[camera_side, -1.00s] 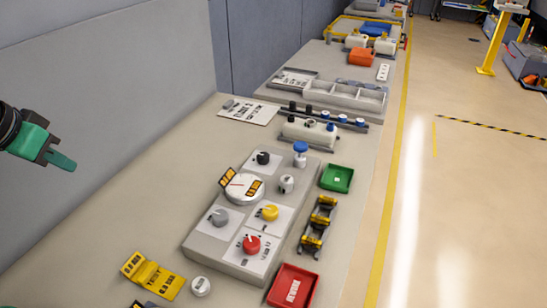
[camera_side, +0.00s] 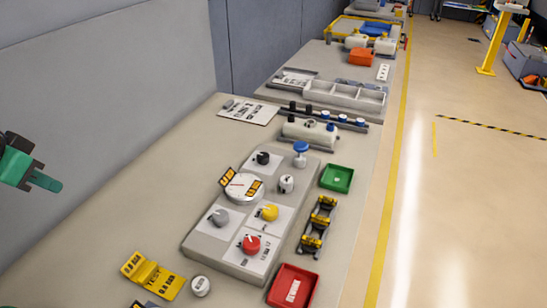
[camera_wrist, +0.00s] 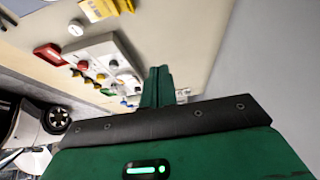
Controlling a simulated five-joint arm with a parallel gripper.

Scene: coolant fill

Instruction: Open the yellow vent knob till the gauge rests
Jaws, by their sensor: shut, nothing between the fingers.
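The yellow vent knob (camera_side: 269,212) sits on a white plate on the grey panel (camera_side: 210,246) in the side view. The round white gauge (camera_side: 242,188) is behind it to the left, with two orange-and-black tags at its rim; its reading is too small to tell. A red knob (camera_side: 252,244), a grey knob (camera_side: 219,217) and a black knob (camera_side: 263,158) are on the same panel. My gripper (camera_side: 45,182) is at the far left, well away from the panel, shut and empty. In the wrist view its green fingers (camera_wrist: 158,85) are together.
A red tray (camera_side: 310,288) and a green tray (camera_side: 350,178) lie right of the panel, with a rack of yellow-and-black parts (camera_side: 322,222) between them. The bench left of the panel is clear.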

